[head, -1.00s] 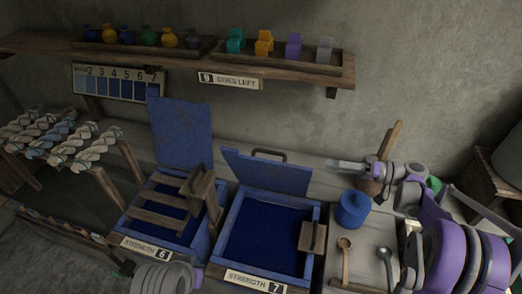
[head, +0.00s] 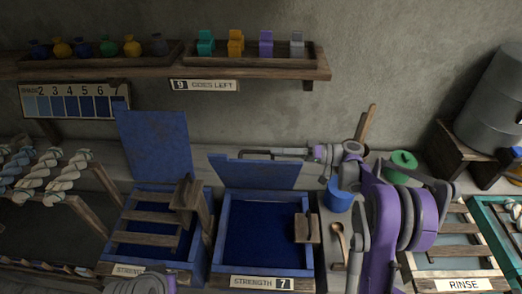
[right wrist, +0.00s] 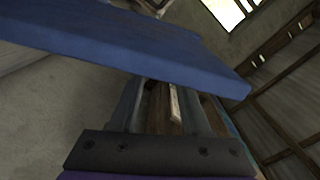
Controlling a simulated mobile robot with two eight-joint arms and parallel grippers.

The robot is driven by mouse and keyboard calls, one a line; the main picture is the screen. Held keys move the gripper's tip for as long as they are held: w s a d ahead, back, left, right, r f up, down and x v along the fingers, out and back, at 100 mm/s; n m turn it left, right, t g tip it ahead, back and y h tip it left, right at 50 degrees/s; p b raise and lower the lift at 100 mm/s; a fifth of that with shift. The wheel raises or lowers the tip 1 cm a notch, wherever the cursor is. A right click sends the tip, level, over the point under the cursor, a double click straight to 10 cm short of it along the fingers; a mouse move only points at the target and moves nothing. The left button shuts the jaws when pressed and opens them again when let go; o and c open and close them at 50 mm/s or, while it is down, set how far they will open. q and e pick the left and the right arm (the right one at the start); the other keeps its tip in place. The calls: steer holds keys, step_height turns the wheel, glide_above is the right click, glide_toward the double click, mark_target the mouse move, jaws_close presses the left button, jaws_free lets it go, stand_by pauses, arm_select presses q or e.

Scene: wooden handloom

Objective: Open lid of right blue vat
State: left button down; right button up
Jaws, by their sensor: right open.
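The right blue vat (head: 221,245), labelled STRENGTH 7, stands in the middle of the head view with dark blue liquid showing inside. Its blue lid (head: 258,175) is raised and tilted at the back edge. My right gripper (head: 262,153) is open at the lid's top edge, reaching in from the right; the lid's handle is hard to tell from the fingers. In the right wrist view the lid (right wrist: 140,48) crosses above the fingers (right wrist: 165,100); contact cannot be told. Part of my left arm shows at the bottom left, but its gripper is out of view.
The left vat (head: 190,262) has its own lid (head: 155,145) upright and a wooden rack over it. A wooden block (head: 306,229) sits on the right vat's right rim. A blue pot (head: 338,196) and a spoon (head: 338,240) stand to the right. A shelf (head: 300,73) runs above.

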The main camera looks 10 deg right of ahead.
mark_target(262, 152)
steer(key=a, duration=0.2)
steer(key=w+a, duration=0.1)
steer(key=a, duration=0.2)
steer(key=shift+w+a+p, duration=0.1)
steer(key=shift+a+p, duration=0.2)
jaws_close()
stand_by(1.1)
